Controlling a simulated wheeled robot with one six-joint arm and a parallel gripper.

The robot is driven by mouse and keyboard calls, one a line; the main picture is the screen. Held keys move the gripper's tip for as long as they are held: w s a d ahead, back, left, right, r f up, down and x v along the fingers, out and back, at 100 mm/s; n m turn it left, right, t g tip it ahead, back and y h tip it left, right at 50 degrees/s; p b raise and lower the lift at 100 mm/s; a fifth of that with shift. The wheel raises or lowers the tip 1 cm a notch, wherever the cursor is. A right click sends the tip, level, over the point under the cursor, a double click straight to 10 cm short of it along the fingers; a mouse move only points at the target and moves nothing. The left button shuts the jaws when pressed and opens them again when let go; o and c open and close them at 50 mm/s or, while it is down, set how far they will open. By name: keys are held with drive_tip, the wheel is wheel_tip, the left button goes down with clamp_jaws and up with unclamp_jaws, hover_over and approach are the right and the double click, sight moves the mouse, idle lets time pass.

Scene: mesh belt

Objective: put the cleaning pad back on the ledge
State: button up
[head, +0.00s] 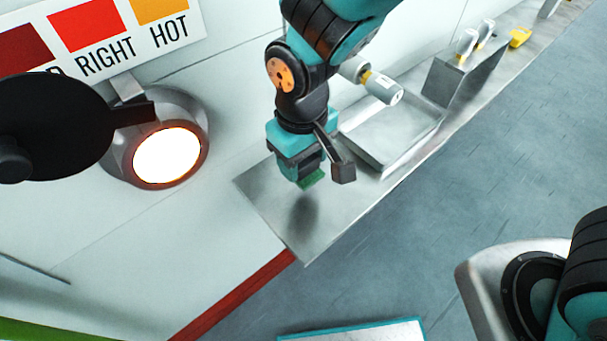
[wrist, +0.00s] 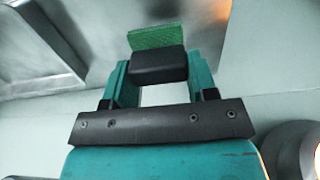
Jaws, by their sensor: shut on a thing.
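My gripper (head: 312,176) is shut on the green cleaning pad (head: 313,180), which shows as a small green piece at the fingertips. In the wrist view the pad (wrist: 157,37) sticks out beyond the dark fingertips, and most of it is hidden by them. The metal ledge (head: 290,222) runs from the middle of the head view up to the top right. My gripper points down over the near end of the ledge, and a dark shadow lies below it. The pad appears a little above the surface; I cannot tell the exact gap.
A shallow metal tray (head: 392,150) sits on the ledge right of my gripper. Farther along stand a metal holder (head: 455,85) with bottles and a yellow item (head: 520,38). A lit round lamp (head: 167,157) is on the wall left. The ledge's near end is bare.

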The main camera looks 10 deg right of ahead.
sight(302, 178)
drive_tip(key=shift+f, duration=2.8)
drive_tip(key=o, duration=1.1)
drive_tip(key=shift+c, duration=0.2)
drive_tip(key=shift+r, duration=0.1)
